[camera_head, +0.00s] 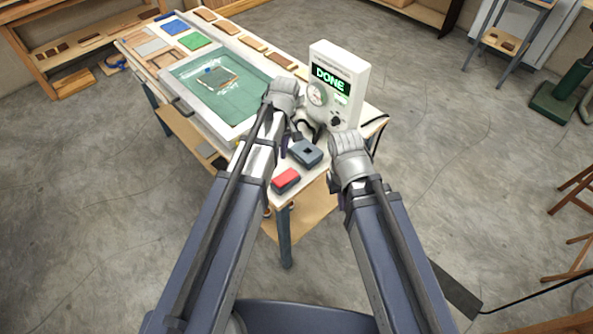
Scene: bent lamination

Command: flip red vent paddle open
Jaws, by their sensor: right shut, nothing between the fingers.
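The red vent paddle (286,178) sits on a small dark base at the near corner of the bench, and its top looks roughly flat. My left gripper (290,127) is above the bench, beyond the paddle, and its fingers are mostly hidden by my wrist. I cannot tell whether it is open. My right gripper (345,143) is to the right of the paddle, by the bench edge. It is shut and empty, and its fingers are largely hidden. Neither gripper visibly touches the paddle.
A grey box (306,153) with a dark top stands right behind the paddle. A white control unit (351,88) reads "DONE". A framed press with a green sheet (190,81) fills the bench's middle. Colored panels and wooden strips lie at the far end.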

